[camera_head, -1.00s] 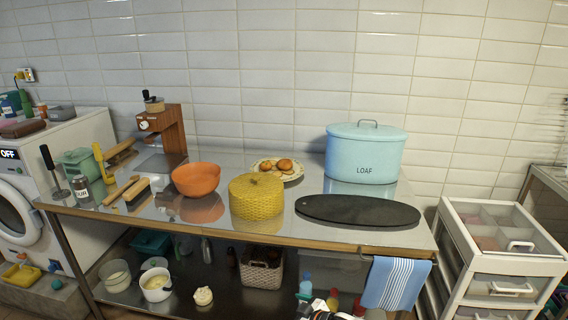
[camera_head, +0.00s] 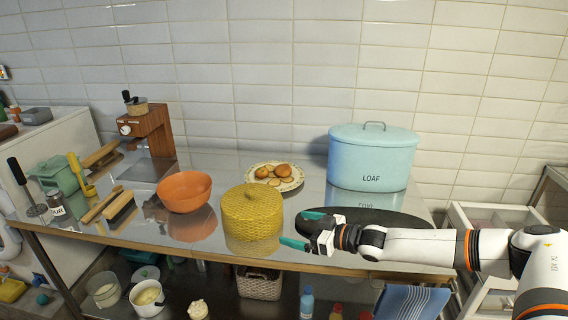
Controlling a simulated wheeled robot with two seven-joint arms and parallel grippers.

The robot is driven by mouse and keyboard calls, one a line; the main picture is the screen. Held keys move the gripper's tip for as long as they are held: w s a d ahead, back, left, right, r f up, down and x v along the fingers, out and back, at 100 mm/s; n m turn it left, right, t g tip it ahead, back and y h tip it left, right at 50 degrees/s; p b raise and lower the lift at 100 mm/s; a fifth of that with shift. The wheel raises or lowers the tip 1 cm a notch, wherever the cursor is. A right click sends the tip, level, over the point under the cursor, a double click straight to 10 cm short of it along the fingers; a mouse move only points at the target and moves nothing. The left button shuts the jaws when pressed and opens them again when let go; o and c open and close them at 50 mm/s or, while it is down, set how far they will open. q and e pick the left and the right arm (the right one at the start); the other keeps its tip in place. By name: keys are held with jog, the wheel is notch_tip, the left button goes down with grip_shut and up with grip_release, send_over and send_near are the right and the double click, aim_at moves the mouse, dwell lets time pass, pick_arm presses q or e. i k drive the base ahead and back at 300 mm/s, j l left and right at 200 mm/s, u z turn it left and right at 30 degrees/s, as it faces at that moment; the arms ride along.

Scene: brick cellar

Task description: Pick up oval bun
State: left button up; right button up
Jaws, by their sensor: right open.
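Several small brown buns (camera_head: 280,171) lie on a patterned plate (camera_head: 291,184) near the back of the metal table; which one is the oval bun I cannot tell for sure. My right gripper (camera_head: 302,229) comes in from the right, with green-tipped fingers spread apart and nothing between them. It is over the front of the table, in front of the dark oval board and to the right of the yellow basket, well short of the plate. My left gripper is not in view.
A yellow woven lidded basket (camera_head: 252,213) stands between my right gripper and the plate's front left. A blue LOAF bin (camera_head: 371,158) stands right of the plate. A dark oval board (camera_head: 408,221) lies under my right arm. An orange bowl (camera_head: 184,191) stands left.

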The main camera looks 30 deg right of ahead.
aim_at(283, 170)
jog(key=i+l, duration=1.15)
jog(key=i, duration=0.15)
